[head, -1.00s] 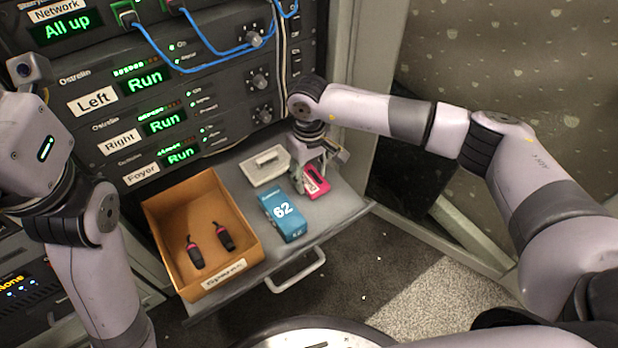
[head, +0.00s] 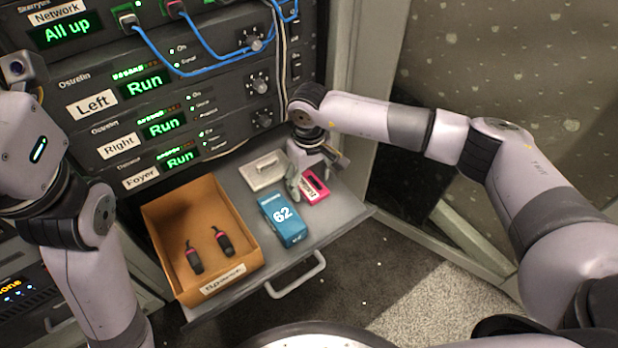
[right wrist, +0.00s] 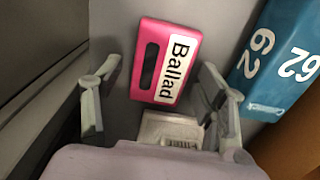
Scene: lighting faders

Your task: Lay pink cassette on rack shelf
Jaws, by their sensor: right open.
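The pink cassette (head: 317,187), with a white "Ballad" label, lies flat on the pulled-out rack shelf (head: 338,207), right of the blue box. It also shows in the right wrist view (right wrist: 146,64). My right gripper (head: 304,180) is open at the cassette's left and far side, partly covering it in the head view. In the right wrist view its fingers (right wrist: 157,75) stand apart on both sides of the cassette, with nothing gripped between them. My left arm shows at the left, but its gripper is out of view.
A blue box marked 62 (head: 291,232) stands beside the cassette. A pale lidded case (head: 262,171) lies behind it. A cardboard tray (head: 205,187) with two dark, pink-ringed items fills the shelf's left. Rack units with blue cables (head: 210,72) rise behind. Bare shelf lies to the right.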

